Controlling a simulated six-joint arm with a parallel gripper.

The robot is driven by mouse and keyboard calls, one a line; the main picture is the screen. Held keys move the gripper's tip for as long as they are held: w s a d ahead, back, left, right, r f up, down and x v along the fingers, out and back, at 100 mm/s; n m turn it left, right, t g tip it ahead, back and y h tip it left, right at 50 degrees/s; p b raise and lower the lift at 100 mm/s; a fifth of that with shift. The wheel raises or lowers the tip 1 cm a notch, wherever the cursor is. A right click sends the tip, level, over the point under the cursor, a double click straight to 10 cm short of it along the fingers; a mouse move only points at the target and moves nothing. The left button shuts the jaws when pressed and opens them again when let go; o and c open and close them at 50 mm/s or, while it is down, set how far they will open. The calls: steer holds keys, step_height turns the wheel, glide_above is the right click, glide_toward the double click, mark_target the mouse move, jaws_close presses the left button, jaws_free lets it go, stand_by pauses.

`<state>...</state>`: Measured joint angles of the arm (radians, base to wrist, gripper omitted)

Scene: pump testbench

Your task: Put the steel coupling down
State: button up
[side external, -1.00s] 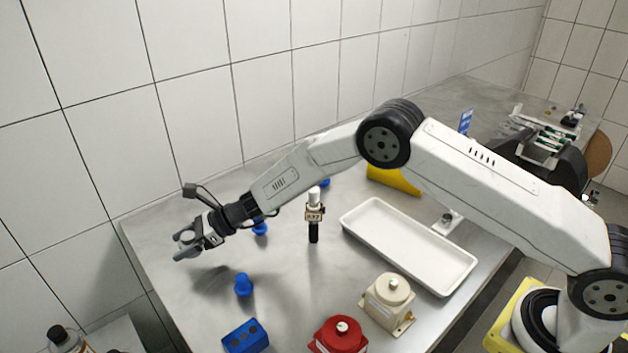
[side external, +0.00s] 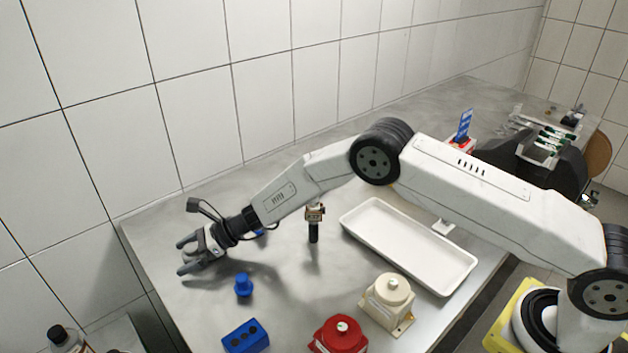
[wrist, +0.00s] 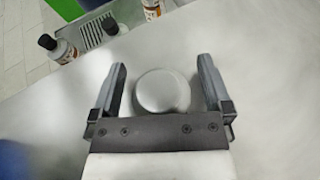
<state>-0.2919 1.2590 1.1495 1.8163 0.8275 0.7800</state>
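The steel coupling (wrist: 162,92) shows in the wrist view as a smooth, round grey piece between my fingers. A narrow gap shows on each side of it, so the fingers do not appear to touch it. My gripper (side external: 183,257) is low over the far left part of the metal table, with its fingers spread. In the wrist view my gripper (wrist: 161,66) is open around the coupling. In the side view the coupling is hard to make out among the fingers, and its contact with the table is not clear.
A blue knob-like piece (side external: 244,286) stands just right of my gripper. A blue block (side external: 246,337), red part (side external: 340,336), beige part (side external: 388,304) and black-handled piece (side external: 314,231) stand further right. A white tray (side external: 452,289) lies beyond. Bottles (wrist: 58,50) stand past the table edge.

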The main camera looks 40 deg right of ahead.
steer(key=shift+r, duration=0.2)
steer(key=shift+v, duration=1.05)
steer(key=v, duration=0.3)
step_height(320, 180, up, 5)
steer(key=shift+f, duration=0.1)
steer(key=shift+r, duration=1.05)
steer(key=s+d+n+g+h, duration=0.1)
steer(key=s+d+n+h, duration=0.5)
steer(key=s+d+n, duration=0.5)
steer(key=s+d+r+n+g+h, duration=0.1)
steer(key=s+d+n+h, duration=0.5)
steer(key=s+d+n, duration=0.5)
steer(key=shift+s+d+r+n+g, duration=0.25)
steer(key=shift+s+d, duration=2.2)
steer(key=shift+s, duration=1.6)
